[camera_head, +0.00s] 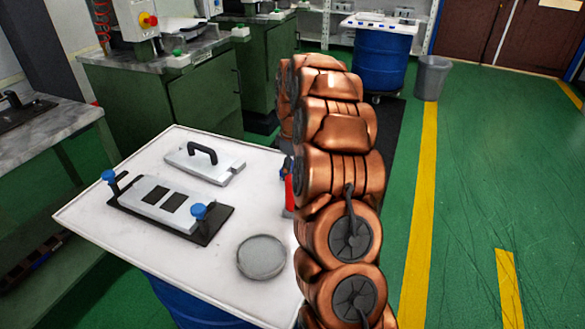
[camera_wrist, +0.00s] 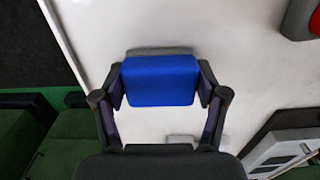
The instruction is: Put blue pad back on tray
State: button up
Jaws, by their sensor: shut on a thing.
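In the wrist view the blue pad (camera_wrist: 160,81) is a flat, rounded block between the two fingers of my gripper (camera_wrist: 160,84). My gripper is shut on it, with a finger against each side. The pad is over the white tray-like top (camera_wrist: 225,30), and a grey patch shows along its upper edge. I cannot tell if the pad touches the surface. The white top (camera_head: 110,205) also shows in the head view, resting on a blue drum (camera_head: 190,302). My copper-coloured arm hides the gripper and pad there.
On the white top are a mould plate with blue knobs (camera_head: 155,199), a handled plate (camera_head: 205,163), a round grey dish (camera_head: 261,257) and a red object (camera_head: 290,190) beside my arm. Green machines (camera_head: 185,100) stand behind. The floor at right (camera_head: 490,190) is clear.

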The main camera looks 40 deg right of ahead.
jog(key=o, duration=1.1)
jog(key=shift+f, duration=0.1)
notch_tip(320, 180, up, 10)
jog(key=shift+w+r, duration=0.1)
jog(key=shift+r, duration=1.05)
